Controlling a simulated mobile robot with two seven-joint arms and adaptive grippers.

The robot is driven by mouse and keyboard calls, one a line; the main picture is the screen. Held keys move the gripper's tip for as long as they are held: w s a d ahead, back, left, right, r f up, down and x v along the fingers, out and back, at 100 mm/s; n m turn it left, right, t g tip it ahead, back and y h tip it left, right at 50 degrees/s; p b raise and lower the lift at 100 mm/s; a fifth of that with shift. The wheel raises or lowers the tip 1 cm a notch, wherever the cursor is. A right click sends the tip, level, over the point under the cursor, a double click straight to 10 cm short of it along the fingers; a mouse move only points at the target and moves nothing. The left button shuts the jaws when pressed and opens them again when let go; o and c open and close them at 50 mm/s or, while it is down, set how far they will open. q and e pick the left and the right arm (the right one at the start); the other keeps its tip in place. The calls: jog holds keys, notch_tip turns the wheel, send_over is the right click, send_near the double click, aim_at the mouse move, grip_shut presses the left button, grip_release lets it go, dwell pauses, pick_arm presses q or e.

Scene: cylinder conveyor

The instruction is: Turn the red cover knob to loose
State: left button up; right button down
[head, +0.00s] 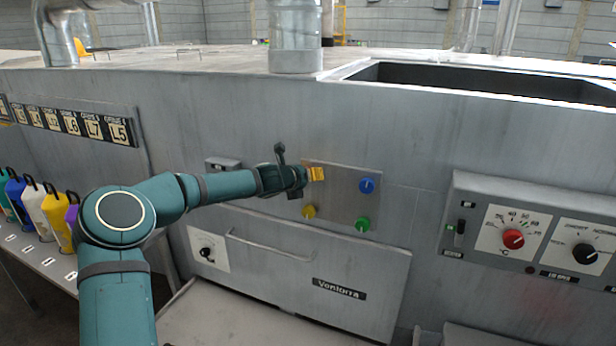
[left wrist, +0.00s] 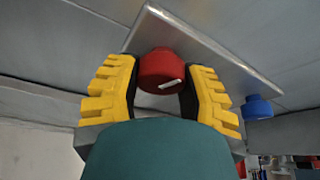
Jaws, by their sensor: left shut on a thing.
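The red cover knob (left wrist: 158,63) sits on a square metal plate (head: 345,184) on the machine's front, and shows in the left wrist view between my yellow fingers. A short white mark on its face lies near level, slightly slanted. My left gripper (head: 315,174) reaches in from the left and is shut on the knob, a finger on each side. In the head view the gripper hides the knob at the plate's upper left. My right gripper is in neither view.
The plate also carries a blue knob (head: 367,185), a yellow knob (head: 309,211) and a green knob (head: 362,224). Below is a drawer front with a bar handle (head: 268,246). A control box with a red dial (head: 513,239) is at right. Colored bottles (head: 57,216) stand at left.

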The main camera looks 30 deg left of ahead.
pick_arm(q)
jog(key=shift+r+n+h, duration=0.25)
jog(key=shift+n+h, duration=0.05)
dwell(0.5)
jog(key=o, duration=1.2)
jog(key=shift+f, duration=0.15)
jog(key=v, duration=1.2)
jog(key=shift+f, duration=0.15)
